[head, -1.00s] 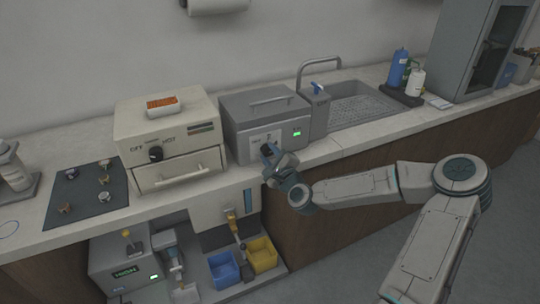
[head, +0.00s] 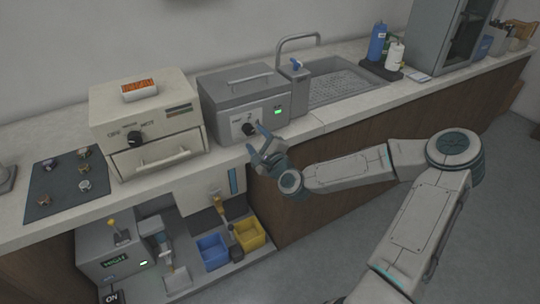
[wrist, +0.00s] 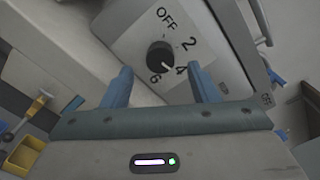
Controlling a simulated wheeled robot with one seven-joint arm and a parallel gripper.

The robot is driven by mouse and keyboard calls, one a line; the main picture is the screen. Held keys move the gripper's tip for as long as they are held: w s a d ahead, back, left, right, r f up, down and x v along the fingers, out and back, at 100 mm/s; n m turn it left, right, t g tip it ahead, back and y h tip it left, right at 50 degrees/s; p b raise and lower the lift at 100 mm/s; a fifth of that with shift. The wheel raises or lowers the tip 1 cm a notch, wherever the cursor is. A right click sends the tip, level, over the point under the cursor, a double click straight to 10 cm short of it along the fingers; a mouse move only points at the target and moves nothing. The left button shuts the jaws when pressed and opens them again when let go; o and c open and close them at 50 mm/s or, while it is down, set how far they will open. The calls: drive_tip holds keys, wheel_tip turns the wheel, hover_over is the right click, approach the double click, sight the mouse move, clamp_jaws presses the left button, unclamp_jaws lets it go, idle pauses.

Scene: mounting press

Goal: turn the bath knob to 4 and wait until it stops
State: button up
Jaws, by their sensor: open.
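The bath is a grey box with a lid handle (head: 250,95) on the counter. Its black knob (head: 250,129) is on the front panel, and a small green display is lit to its right. In the wrist view the knob (wrist: 159,55) is ringed by OFF, 2, 4 and 6. Its pale mark points down and right, toward the 4. My gripper (head: 260,143) is open just in front of the panel. In the wrist view its blue fingers (wrist: 163,82) stand apart below the knob, with nothing between them and apart from it.
A cream oven (head: 145,125) with its own knob stands left of the bath, and a sink (head: 345,86) lies to the right. Below are blue (head: 212,252) and yellow (head: 250,234) bins. The floor at right is clear.

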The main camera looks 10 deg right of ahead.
drive_tip(key=p+v, duration=0.3)
drive_tip(key=v, duration=0.5)
drive_tip(key=shift+d+r+p, duration=0.3)
drive_tip(key=shift+r, duration=0.05)
drive_tip(key=s+p, duration=0.1)
drive_tip(key=p, duration=0.2)
drive_tip(key=s+p, duration=0.1)
drive_tip(key=p, duration=0.2)
drive_tip(key=shift+s+f, duration=0.1)
drive_tip(key=shift+f, duration=0.2)
